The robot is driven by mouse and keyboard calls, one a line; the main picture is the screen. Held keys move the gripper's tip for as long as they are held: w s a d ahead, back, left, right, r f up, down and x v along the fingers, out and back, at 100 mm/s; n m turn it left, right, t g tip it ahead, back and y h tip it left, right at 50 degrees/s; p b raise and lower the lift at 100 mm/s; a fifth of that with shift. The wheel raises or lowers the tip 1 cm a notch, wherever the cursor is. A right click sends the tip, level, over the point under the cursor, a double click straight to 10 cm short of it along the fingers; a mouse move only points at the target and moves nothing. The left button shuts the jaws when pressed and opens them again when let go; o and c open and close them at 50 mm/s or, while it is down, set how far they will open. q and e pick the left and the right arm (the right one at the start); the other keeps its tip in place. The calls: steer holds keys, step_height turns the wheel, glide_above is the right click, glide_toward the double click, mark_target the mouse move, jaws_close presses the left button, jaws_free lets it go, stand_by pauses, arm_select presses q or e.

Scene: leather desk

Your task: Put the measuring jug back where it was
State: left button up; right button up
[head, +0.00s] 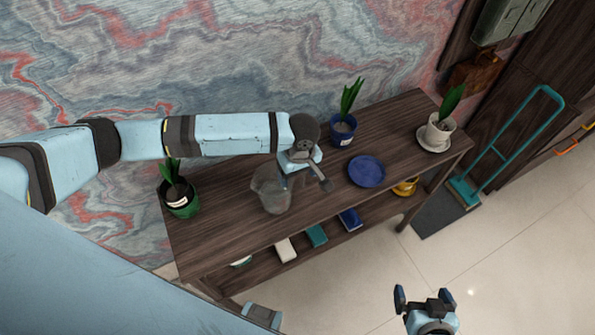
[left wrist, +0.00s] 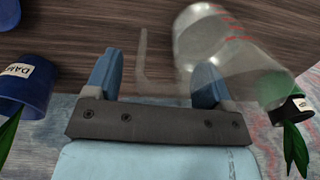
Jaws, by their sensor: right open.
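The clear grey measuring jug (head: 270,190) stands on the dark wooden desk, left of its middle. In the left wrist view the jug (left wrist: 225,50) is see-through with red marks, right of my left gripper (left wrist: 156,75). A thin pale bent shape, which looks like its handle (left wrist: 143,55), shows between the fingertips. My left gripper (head: 304,181) is over the desk at the jug's right side, fingers apart and not closed on anything. Whether a finger touches the jug I cannot tell. My right gripper (head: 424,296) is open and empty above the floor in front.
An empty blue plate (head: 367,171) lies right of the jug. Potted plants stand in a blue pot (head: 342,131), a white pot (head: 438,131) and a green pot (head: 181,203). A teal trolley (head: 505,150) stands right.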

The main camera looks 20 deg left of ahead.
arm_select(q)
steer(key=shift+r, duration=0.3)
step_height(320, 180, up, 12)
steer(key=shift+w+d+f, duration=0.15)
steer(key=shift+w+d, duration=0.05)
steer(key=shift+d, duration=0.1)
stand_by(0.4)
